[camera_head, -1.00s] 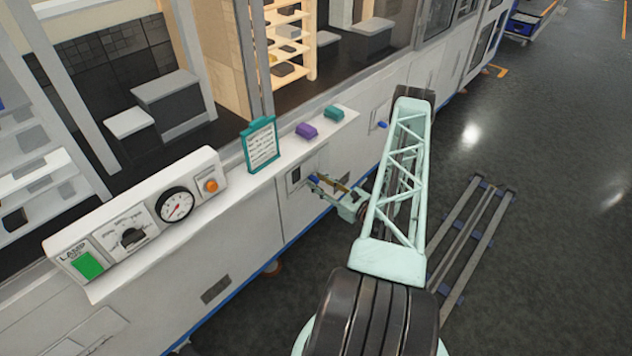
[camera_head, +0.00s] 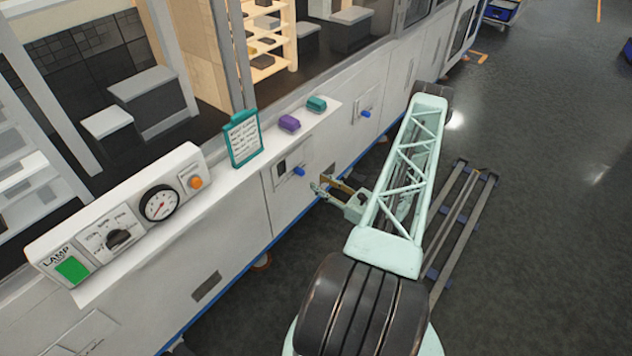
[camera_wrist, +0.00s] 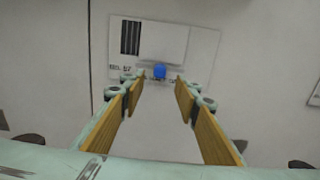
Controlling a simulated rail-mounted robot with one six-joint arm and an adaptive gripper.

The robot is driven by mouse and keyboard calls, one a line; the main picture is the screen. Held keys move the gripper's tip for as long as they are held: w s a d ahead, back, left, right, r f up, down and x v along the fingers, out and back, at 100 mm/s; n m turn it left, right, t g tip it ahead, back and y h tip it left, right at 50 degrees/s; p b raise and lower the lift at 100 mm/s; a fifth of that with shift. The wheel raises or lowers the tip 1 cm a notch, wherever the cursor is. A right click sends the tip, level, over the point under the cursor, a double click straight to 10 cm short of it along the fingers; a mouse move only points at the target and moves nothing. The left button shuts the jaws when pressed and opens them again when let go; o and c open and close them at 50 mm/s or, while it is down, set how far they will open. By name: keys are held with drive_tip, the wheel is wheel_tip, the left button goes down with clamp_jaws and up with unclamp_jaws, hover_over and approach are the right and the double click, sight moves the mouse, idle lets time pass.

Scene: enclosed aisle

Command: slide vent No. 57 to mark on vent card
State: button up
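Vent No. 57 (camera_head: 290,163) is a panel on the white cabinet front. In the wrist view its pale sliding cover (camera_wrist: 163,43) leaves dark slats (camera_wrist: 130,38) bare on the left. A blue knob (camera_wrist: 159,71) sits at the cover's lower edge; it also shows in the head view (camera_head: 299,171). My gripper (camera_head: 318,187) is open and empty, a little out from the knob. In the wrist view the knob appears between and beyond the fingertips (camera_wrist: 159,83). The teal-framed vent card (camera_head: 243,138) stands on the ledge above; its writing is too small to read.
Another blue knob (camera_head: 366,114) is on the cabinet front farther right. Purple (camera_head: 289,123) and teal (camera_head: 316,104) blocks lie on the ledge. A console with a gauge (camera_head: 159,203) and green lamp (camera_head: 72,270) stands left. Floor rails (camera_head: 465,215) lie right of my arm.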

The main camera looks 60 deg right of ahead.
drive_tip(key=shift+s+a, duration=0.1)
drive_tip(key=shift+s, duration=0.55)
drive_tip(key=shift+r, duration=0.1)
idle(0.4)
